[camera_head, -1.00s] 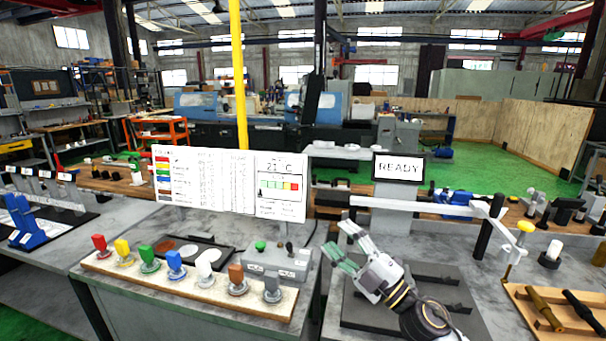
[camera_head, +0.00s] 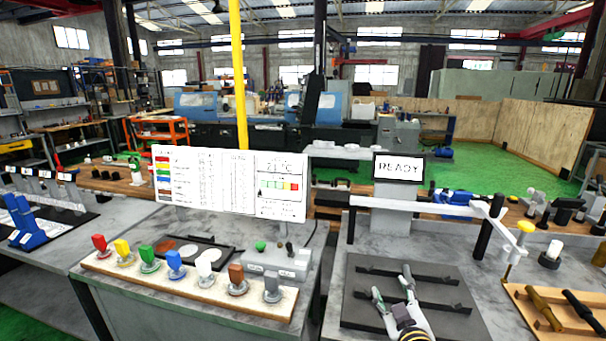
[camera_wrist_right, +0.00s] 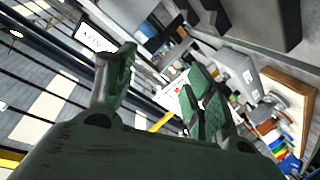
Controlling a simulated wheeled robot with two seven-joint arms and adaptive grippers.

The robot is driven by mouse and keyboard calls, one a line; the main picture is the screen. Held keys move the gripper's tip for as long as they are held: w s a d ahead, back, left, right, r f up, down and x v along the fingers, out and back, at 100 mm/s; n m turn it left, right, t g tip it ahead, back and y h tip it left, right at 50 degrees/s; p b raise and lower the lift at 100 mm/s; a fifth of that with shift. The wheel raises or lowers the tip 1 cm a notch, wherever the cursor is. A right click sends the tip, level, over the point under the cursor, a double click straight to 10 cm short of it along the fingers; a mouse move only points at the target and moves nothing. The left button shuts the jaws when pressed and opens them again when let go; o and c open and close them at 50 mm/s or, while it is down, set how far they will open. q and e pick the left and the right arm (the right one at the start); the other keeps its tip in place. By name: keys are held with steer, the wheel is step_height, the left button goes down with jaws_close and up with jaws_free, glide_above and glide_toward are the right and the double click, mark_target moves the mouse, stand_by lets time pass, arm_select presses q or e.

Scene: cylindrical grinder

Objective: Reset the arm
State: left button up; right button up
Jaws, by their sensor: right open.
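My right gripper (camera_head: 392,290) is low in the head view, right of centre, over the dark grey plate (camera_head: 362,312) on the right bench. Its fingers are apart with nothing between them. In the right wrist view the two green-padded fingers (camera_wrist_right: 160,92) stand apart, with the bench and signs beyond them. My left gripper is not in view.
A white bar (camera_head: 410,207) on posts runs behind the plate, below the READY sign (camera_head: 398,168). A wooden board with coloured knobs (camera_head: 190,287) stands to the left. A wooden tray with handled tools (camera_head: 553,318) lies to the right.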

steer(key=s+f+m+g+y, duration=0.1)
steer(key=s+f+m+g, duration=0.1)
steer(key=s+f+g, duration=0.65)
steer(key=s+f+m+g, duration=0.1)
steer(key=s+f+g, duration=0.3)
steer(key=s+f, duration=0.85)
steer(key=s+f+g, duration=0.1)
steer(key=s+f, duration=0.1)
steer(key=f, duration=1.3)
steer(key=s+f, duration=0.2)
steer(key=f, duration=1.3)
steer(key=s+d+f, duration=0.2)
steer(key=s+f, duration=0.8)
steer(key=s, duration=0.1)
steer(key=s+d+f+g, duration=0.1)
steer(key=s+f, duration=0.9)
steer(key=s, duration=0.2)
steer(key=shift+d, duration=0.35)
steer(key=shift+f+g, duration=0.1)
steer(key=shift+g, duration=0.15)
